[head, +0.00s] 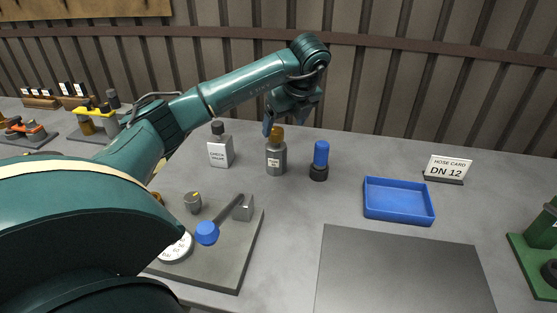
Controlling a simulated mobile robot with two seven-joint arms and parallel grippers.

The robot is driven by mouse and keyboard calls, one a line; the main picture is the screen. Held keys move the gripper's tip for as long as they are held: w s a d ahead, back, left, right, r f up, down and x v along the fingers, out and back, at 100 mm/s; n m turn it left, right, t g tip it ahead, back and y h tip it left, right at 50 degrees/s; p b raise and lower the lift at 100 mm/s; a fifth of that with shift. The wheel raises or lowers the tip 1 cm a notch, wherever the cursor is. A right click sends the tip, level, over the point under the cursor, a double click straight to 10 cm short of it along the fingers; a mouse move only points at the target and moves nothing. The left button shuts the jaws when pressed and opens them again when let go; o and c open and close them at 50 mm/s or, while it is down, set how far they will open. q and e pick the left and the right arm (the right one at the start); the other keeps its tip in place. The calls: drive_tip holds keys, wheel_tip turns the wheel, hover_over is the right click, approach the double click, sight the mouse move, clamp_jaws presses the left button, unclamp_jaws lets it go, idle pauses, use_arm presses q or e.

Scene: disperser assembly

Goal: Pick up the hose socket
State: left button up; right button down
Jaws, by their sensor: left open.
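My left gripper (273,127) is open, pointing down at the top of a grey cylinder with a brass-coloured upper part and a small label (276,160). One blue finger shows at the left of the brass part; the other finger is not clear. I cannot tell whether the gripper touches it. The label is too small to read, so I cannot be sure this cylinder is the hose socket. An upright part with a blue top and black base (320,160) stands just to its right. My right gripper is not in view.
A "CHECK VALVE" container (221,150) stands left of the cylinder. An empty blue tray (398,216) and a "HOSE CARD DN 12" sign (447,169) are at the right. A grey plate with a blue-ended lever (207,232) is at front left. A dark mat (400,270) lies clear in front.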

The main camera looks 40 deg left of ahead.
sight(278, 141)
use_arm(q)
drive_tip(key=p+x, duration=0.1)
drive_tip(key=x, duration=0.8)
drive_tip(key=shift+a, duration=0.15)
clamp_jaws()
idle(0.6)
drive_tip(key=shift+r, duration=0.1)
